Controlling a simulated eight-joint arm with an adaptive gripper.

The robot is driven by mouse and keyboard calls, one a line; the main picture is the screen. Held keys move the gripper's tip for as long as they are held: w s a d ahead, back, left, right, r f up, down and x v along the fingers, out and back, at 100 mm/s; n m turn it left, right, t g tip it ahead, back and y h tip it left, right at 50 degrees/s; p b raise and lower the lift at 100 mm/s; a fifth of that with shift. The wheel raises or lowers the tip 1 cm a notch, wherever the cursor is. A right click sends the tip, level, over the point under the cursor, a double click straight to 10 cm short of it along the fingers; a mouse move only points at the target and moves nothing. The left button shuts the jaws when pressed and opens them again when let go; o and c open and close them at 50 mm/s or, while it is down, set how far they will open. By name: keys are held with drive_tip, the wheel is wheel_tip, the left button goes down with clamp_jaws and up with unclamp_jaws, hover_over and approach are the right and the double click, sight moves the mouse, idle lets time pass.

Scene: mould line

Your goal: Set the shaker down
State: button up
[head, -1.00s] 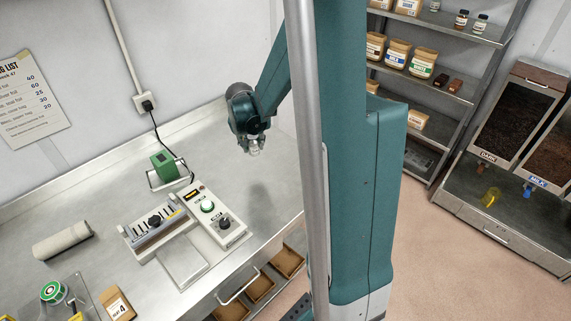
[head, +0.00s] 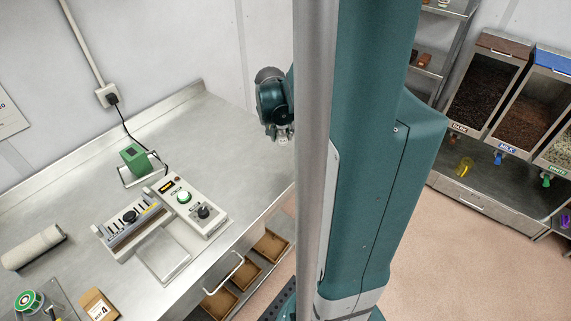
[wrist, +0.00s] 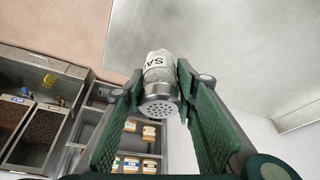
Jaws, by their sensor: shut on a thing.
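My gripper (head: 282,135) is above the right part of the steel counter (head: 225,130) in the head view, partly behind my own column. It is shut on the shaker (wrist: 158,75), which sits between its two green fingers in the wrist view. The shaker is a small clear jar with a perforated metal cap facing the wrist camera and a white label of which "SA" shows. In the head view only a small pale bit of the shaker (head: 284,141) shows below the fingers. Its gap to the counter cannot be told.
A white control unit (head: 186,204), a green device on a stand (head: 137,159) and a rolled sheet (head: 33,247) stand further left on the counter. Counter between them and my gripper is bare. Dispensers (head: 485,85) and a shelf rack (head: 432,60) stand at right.

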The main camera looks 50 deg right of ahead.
sight(286, 145)
drive_tip(key=shift+s+d, duration=0.25)
drive_tip(key=shift+s, duration=0.35)
drive_tip(key=shift+f+b, duration=0.35)
drive_tip(key=shift+f, duration=2.6)
drive_tip(key=shift+f, duration=2.1)
drive_tip(key=shift+f+b, duration=0.15)
drive_tip(key=shift+b, duration=0.3)
drive_tip(key=o, duration=0.9)
drive_tip(key=shift+o, duration=0.2)
